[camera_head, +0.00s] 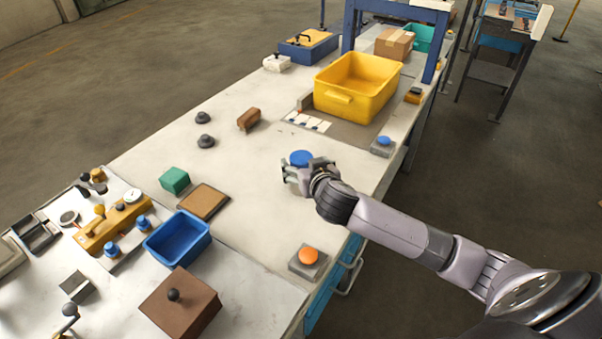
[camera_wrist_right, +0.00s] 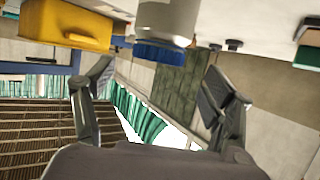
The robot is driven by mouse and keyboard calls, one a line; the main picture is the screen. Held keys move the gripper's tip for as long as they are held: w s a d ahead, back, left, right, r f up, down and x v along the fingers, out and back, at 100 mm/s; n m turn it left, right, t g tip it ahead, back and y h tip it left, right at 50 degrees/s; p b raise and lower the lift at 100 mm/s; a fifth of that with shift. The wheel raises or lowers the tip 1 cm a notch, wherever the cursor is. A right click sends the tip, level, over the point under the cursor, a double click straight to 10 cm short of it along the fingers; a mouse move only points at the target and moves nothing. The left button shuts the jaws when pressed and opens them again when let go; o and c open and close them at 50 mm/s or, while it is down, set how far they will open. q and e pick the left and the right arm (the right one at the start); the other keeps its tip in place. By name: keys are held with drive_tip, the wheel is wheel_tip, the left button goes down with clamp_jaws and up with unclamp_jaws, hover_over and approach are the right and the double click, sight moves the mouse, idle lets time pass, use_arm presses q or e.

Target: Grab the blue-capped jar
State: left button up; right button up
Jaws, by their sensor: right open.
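The blue-capped jar (camera_head: 301,157) stands on the pale workbench, and in the head view mostly its blue cap shows. My right gripper (camera_head: 299,170) is at the jar's near side and hides part of its body. In the right wrist view, which is upside down, the jar's grey-white body and ribbed blue cap (camera_wrist_right: 160,53) show beyond and between the open fingers of the right gripper (camera_wrist_right: 160,82). The fingers are apart and hold nothing. I cannot tell whether a finger touches the jar. My left gripper is not in view.
A yellow bin (camera_head: 357,87) stands behind the jar. An orange button (camera_head: 308,255) and a blue button (camera_head: 383,141) sit along the bench's right edge. A blue tray (camera_head: 177,238), brown lidded box (camera_head: 180,305) and green block (camera_head: 174,180) lie left.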

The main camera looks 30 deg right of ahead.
sight(302, 158)
drive_tip(key=shift+w+d+f, duration=0.1)
drive_tip(key=shift+w+d, duration=0.05)
drive_tip(key=shift+w, duration=0.25)
drive_tip(key=shift+w+d+p, duration=0.1)
drive_tip(key=shift+w+p, duration=0.2)
drive_tip(key=shift+w, duration=0.05)
drive_tip(key=p+x, duration=0.1)
drive_tip(key=x, duration=0.2)
drive_tip(key=shift+w+d+f, duration=0.1)
drive_tip(key=shift+w+f, duration=0.25)
drive_tip(key=shift+w, duration=0.2)
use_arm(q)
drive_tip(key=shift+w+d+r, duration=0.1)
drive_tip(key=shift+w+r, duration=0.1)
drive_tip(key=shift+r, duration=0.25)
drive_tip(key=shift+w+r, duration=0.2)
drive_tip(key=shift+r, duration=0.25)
use_arm(e)
drive_tip(key=shift+s+d, duration=0.1)
drive_tip(key=c, duration=1.8)
clamp_jaws()
